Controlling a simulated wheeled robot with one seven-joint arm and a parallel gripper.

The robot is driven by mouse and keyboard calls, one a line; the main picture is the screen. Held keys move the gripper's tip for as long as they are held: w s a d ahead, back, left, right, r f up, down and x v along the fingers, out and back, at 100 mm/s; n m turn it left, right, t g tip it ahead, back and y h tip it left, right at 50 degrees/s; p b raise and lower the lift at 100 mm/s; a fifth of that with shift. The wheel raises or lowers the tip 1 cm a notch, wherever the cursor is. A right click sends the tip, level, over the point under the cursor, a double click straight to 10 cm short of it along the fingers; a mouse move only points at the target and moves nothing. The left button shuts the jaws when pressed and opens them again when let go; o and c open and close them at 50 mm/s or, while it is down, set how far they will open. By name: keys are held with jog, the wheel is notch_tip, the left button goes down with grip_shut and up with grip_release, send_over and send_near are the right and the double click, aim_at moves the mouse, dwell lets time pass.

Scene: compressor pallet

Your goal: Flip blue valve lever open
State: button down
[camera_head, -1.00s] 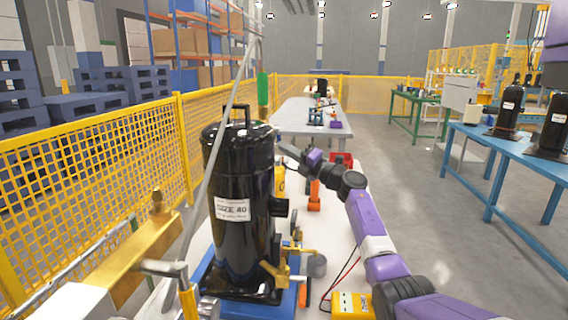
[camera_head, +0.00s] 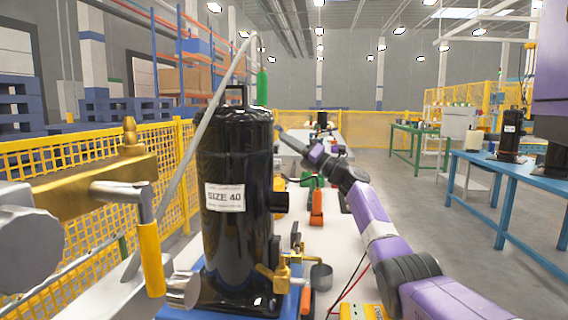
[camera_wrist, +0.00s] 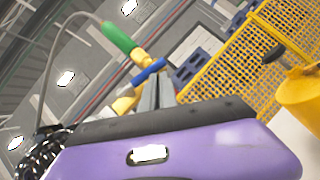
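In the wrist view, the blue valve lever (camera_wrist: 149,71) lies crosswise on a yellow valve body (camera_wrist: 124,104), below a green sleeve (camera_wrist: 119,38) on a grey hose. My gripper's two grey fingers (camera_wrist: 161,92) are together with nothing seen between them. Their tips appear just below the lever in the picture; I cannot tell whether they touch it. In the head view, my gripper (camera_head: 284,136) is beside the upper right of the black compressor (camera_head: 236,235). The green sleeve (camera_head: 262,87) shows above it, but I cannot make out the blue lever there.
A brass valve (camera_head: 95,192) with a yellow lever (camera_head: 150,260) is close at the left front. A grey hose (camera_head: 195,130) arches past the compressor. An orange tool (camera_head: 316,208) and a yellow device (camera_head: 360,311) are on the white table. A yellow mesh fence (camera_head: 60,220) stands to the left.

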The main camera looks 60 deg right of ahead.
jog(key=shift+w+d+r, duration=0.2)
jog(key=shift+d+r, duration=0.1)
jog(key=shift+r, duration=0.25)
jog(key=shift+d+r, duration=0.1)
jog(key=shift+r, duration=0.15)
jog(key=shift+f, duration=0.15)
